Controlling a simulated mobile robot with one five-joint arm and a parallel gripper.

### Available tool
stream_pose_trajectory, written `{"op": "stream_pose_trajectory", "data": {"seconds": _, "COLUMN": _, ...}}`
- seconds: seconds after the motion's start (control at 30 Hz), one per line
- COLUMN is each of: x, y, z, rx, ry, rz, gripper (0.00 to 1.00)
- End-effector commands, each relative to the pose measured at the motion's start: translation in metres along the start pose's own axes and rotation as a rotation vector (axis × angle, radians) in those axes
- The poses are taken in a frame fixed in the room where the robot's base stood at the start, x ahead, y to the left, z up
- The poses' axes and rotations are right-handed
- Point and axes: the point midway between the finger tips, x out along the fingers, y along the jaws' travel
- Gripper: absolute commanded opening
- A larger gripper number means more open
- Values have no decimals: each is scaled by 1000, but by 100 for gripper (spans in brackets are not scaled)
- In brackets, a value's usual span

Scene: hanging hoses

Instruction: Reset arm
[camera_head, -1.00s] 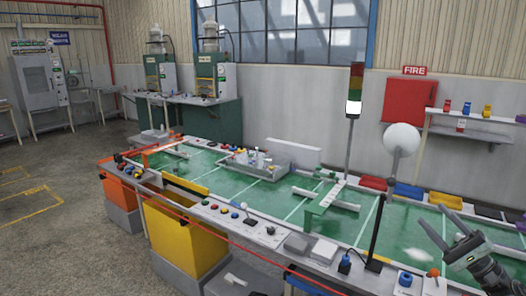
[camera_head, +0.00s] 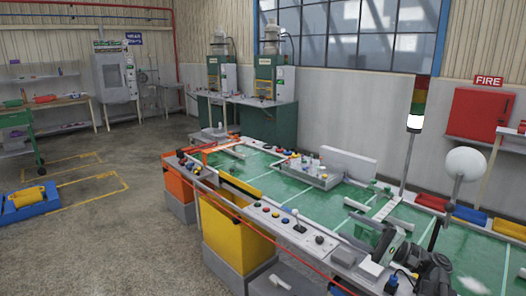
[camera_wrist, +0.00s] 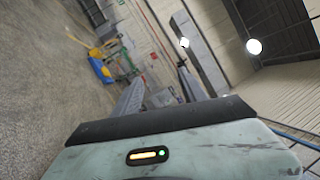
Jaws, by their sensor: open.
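My gripper (camera_head: 388,243) shows at the lower right of the head view, dark and grey, over the front part of the green-topped workbench (camera_head: 300,212). In the wrist view my gripper (camera_wrist: 160,88) shows its two fingers spread apart with nothing between them. The wrist view is tilted, with floor on the left and ceiling lights on the right. Whether my arm touches the bench cannot be told.
A signal tower (camera_head: 415,122) and a white round lamp (camera_head: 465,163) rise from the bench near my arm. A yellow bin (camera_head: 235,235) stands at the bench front. A blue box (camera_head: 28,207) sits on open floor at the left.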

Motion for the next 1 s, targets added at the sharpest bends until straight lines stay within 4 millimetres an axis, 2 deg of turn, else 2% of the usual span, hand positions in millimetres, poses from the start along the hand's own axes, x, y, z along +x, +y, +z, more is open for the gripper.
{"op": "stream_pose_trajectory", "data": {"seconds": 0.03, "x": 41, "y": 22, "z": 11, "rx": 19, "ry": -45, "rz": 90, "gripper": 50}}
{"op": "stream_pose_trajectory", "data": {"seconds": 0.1, "x": 85, "y": 63, "z": 25, "rx": 32, "ry": -93, "rz": 235, "gripper": 50}}
{"op": "stream_pose_trajectory", "data": {"seconds": 0.17, "x": 117, "y": 102, "z": 41, "rx": 30, "ry": -136, "rz": 375, "gripper": 50}}
{"op": "stream_pose_trajectory", "data": {"seconds": 0.2, "x": 136, "y": 130, "z": 53, "rx": 19, "ry": -165, "rz": 479, "gripper": 50}}
{"op": "stream_pose_trajectory", "data": {"seconds": 0.27, "x": 157, "y": 174, "z": 73, "rx": -11, "ry": -210, "rz": 656, "gripper": 50}}
{"op": "stream_pose_trajectory", "data": {"seconds": 0.3, "x": 165, "y": 205, "z": 86, "rx": -48, "ry": -242, "rz": 792, "gripper": 50}}
{"op": "stream_pose_trajectory", "data": {"seconds": 0.33, "x": 166, "y": 227, "z": 94, "rx": -80, "ry": -262, "rz": 894, "gripper": 50}}
{"op": "stream_pose_trajectory", "data": {"seconds": 0.4, "x": 156, "y": 268, "z": 102, "rx": -172, "ry": -293, "rz": 1124, "gripper": 50}}
{"op": "stream_pose_trajectory", "data": {"seconds": 0.43, "x": 147, "y": 280, "z": 101, "rx": -215, "ry": -301, "rz": 1217, "gripper": 50}}
{"op": "stream_pose_trajectory", "data": {"seconds": 0.53, "x": 102, "y": 301, "z": 82, "rx": -346, "ry": -290, "rz": 1494, "gripper": 50}}
{"op": "stream_pose_trajectory", "data": {"seconds": 0.6, "x": 65, "y": 300, "z": 61, "rx": -414, "ry": -260, "rz": 1647, "gripper": 50}}
{"op": "stream_pose_trajectory", "data": {"seconds": 0.73, "x": 25, "y": 290, "z": 38, "rx": -498, "ry": -240, "rz": 1827, "gripper": 50}}
{"op": "stream_pose_trajectory", "data": {"seconds": 0.83, "x": 19, "y": 287, "z": 33, "rx": -536, "ry": -250, "rz": 1875, "gripper": 50}}
{"op": "stream_pose_trajectory", "data": {"seconds": 1.0, "x": 19, "y": 287, "z": 33, "rx": -541, "ry": -260, "rz": 1869, "gripper": 50}}
